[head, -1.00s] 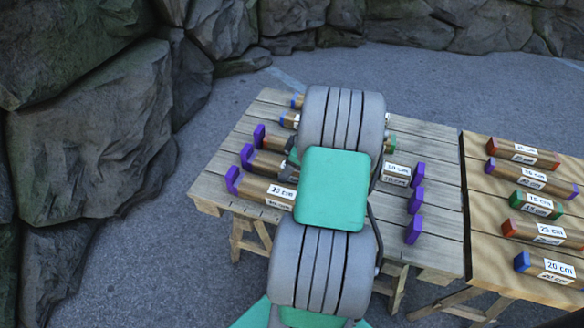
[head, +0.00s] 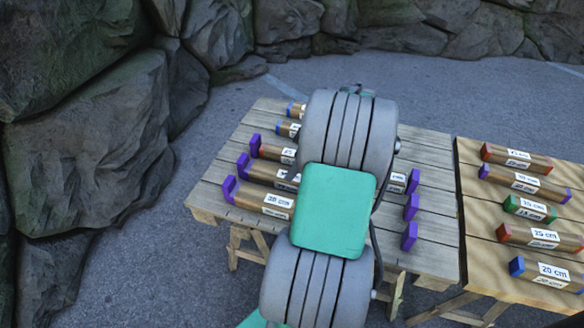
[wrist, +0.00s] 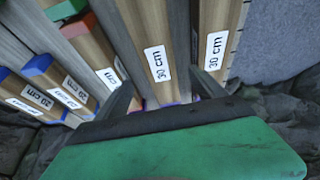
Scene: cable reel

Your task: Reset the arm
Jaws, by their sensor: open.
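My gripper (wrist: 160,95) shows in the wrist view with its two dark fingers spread apart and nothing between them. Wooden blocks labelled 30 cm (wrist: 160,65) lie beyond the fingertips; I cannot tell how far. In the head view my grey and green arm stands over the left wooden table (head: 222,170) and hides its middle and my gripper.
The left table holds several labelled blocks with coloured ends, such as a purple-ended one (head: 262,200), and purple pieces (head: 410,207). A right table (head: 480,230) carries more labelled blocks (head: 540,270). Rock walls (head: 90,130) stand left and behind. Grey ground (head: 430,90) is clear.

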